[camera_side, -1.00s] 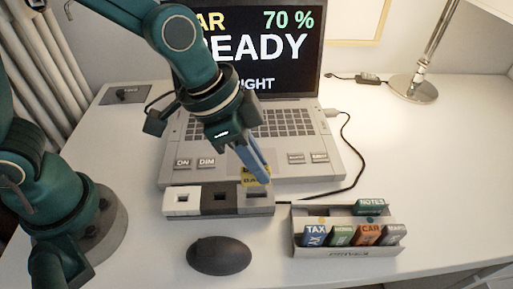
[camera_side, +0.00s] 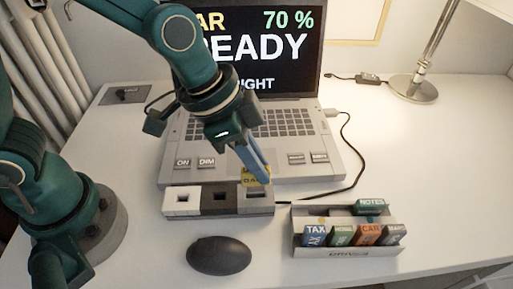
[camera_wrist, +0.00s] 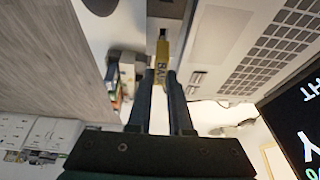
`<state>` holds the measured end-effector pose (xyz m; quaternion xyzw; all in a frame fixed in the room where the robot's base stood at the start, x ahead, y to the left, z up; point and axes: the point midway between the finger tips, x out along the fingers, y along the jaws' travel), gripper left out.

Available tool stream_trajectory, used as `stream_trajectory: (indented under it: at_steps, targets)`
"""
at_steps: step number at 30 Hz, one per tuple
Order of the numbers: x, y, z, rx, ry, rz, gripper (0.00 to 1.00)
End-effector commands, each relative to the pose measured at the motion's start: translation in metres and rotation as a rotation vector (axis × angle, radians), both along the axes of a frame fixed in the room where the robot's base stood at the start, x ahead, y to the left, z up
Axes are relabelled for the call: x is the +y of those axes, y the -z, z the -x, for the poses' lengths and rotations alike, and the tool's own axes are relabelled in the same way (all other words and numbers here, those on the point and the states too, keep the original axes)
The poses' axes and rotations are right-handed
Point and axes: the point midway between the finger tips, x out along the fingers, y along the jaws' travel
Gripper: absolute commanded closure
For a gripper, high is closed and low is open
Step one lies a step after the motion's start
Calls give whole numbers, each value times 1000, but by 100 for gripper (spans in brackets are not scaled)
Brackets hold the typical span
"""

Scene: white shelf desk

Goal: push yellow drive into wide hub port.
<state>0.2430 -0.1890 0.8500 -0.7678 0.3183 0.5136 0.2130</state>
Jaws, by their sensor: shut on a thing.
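My gripper (camera_side: 262,174) is shut on the yellow drive (camera_side: 255,178) and holds it upright over the right end of the hub (camera_side: 230,208). The hub is a low bar in white, dark and grey sections, each with a port on top. The drive's lower end is at or just above the wide port (camera_side: 257,193) in the grey section; I cannot tell whether it has entered. In the wrist view the yellow drive (camera_wrist: 162,60) sits between my two fingertips (camera_wrist: 161,75), with the port slot just beyond its tip.
A laptop (camera_side: 265,135) stands right behind the hub. A dark mouse (camera_side: 219,255) lies in front. A drive rack (camera_side: 345,250) with several labelled drives stands to the right. A cable runs from the laptop's right side. The desk at far right is clear.

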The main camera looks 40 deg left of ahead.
Motion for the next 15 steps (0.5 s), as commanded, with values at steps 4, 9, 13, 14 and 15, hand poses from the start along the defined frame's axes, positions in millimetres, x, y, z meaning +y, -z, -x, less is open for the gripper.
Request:
stream_trajectory:
  at_steps: [4,9,13,14,15]
  targets:
    - [0,0,0,0,0,0,100]
    - [0,1,0,0,0,0,100]
    - [0,4,0,1,0,0,100]
    - [0,4,0,1,1,1,100]
    - [0,5,0,1,1,1,100]
